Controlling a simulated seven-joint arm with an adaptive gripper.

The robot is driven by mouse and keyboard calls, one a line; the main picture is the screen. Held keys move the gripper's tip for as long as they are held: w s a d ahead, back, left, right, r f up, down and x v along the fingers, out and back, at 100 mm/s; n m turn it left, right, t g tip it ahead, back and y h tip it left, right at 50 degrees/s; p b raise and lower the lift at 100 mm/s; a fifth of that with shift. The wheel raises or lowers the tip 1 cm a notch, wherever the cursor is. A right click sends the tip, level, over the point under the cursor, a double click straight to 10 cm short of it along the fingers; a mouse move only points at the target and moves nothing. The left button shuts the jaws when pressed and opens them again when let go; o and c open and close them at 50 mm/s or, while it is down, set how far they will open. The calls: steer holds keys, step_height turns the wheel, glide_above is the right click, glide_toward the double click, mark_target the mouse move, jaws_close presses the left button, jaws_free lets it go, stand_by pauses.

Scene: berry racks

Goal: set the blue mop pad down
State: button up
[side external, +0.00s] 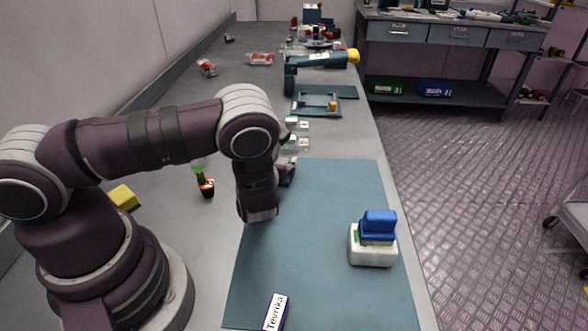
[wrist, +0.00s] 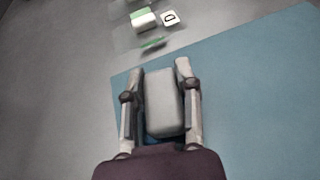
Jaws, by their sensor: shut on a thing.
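My gripper (wrist: 162,82) is shut on a pale grey block (wrist: 165,105), which sits between the two fingers. A little dark blue shows near the palm end of the block; I cannot tell if it is part of it. In the side view my gripper (side external: 287,172) is low by the far left corner of the blue-green mat (side external: 315,235), partly hidden by my arm. Whether the held block touches the surface is hidden. A blue block-like piece (side external: 379,223) rests on a white box (side external: 372,252) on the mat's right part. I cannot tell which one is the mop pad.
Small white and green boxes (side external: 298,143) stand just beyond the mat. A dark box labelled Tevrika (side external: 275,313) lies at the mat's near edge. A small potted plant (side external: 206,187) and a yellow block (side external: 124,197) stand to the left. The mat's middle is clear.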

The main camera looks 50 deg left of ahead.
mark_target(283, 160)
jaws_close()
step_height(283, 160, up, 9)
steer(key=shift+r, duration=0.1)
steer(key=shift+a+r, duration=0.2)
steer(key=shift+a, duration=0.05)
steer(key=s+a+r+m+t+h, duration=0.1)
steer(key=s+a+m+h, duration=0.15)
steer(key=a, duration=1.75)
steer(key=f, duration=0.7)
steer(key=d+f, duration=0.1)
steer(key=f, duration=0.2)
steer(key=shift+s+f, duration=0.1)
steer(key=shift+f, duration=0.2)
steer(key=shift+f, duration=0.1)
